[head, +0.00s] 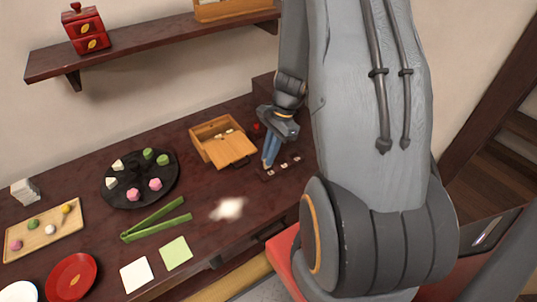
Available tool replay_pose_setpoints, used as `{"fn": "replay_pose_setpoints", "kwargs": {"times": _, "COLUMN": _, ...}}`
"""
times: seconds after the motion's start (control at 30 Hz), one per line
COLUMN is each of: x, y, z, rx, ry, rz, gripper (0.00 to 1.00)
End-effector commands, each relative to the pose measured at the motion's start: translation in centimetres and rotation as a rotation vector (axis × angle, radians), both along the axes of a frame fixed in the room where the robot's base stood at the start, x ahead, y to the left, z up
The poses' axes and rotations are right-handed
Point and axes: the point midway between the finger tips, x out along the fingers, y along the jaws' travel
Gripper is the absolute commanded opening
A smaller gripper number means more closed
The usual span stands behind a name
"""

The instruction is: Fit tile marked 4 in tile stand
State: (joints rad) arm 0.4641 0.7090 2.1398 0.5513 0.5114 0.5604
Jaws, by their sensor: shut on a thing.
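The tile stand (277,173) is a small dark block on the table near its right part, with a few small pale tiles (284,164) showing along it. My gripper (267,163) points down with its blue fingers at the left end of the stand. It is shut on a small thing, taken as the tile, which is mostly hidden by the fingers. Its mark cannot be read at this size. I cannot tell whether the held tile touches the stand.
An open wooden box (222,143) stands just left of my gripper. Green tongs (156,219), a black round tray (139,180) with sweets, a wooden tray (45,232) and a red plate (71,277) lie further left. A wall shelf (150,45) hangs above.

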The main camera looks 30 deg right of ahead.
Motion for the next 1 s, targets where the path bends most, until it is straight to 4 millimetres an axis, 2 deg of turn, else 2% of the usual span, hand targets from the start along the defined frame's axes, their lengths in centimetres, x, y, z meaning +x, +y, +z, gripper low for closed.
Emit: {"fn": "replay_pose_setpoints", "kwargs": {"times": 1.0, "x": 0.0, "y": 0.0, "z": -1.2, "rx": 0.000, "ry": 0.000, "rz": 0.000, "gripper": 0.00}}
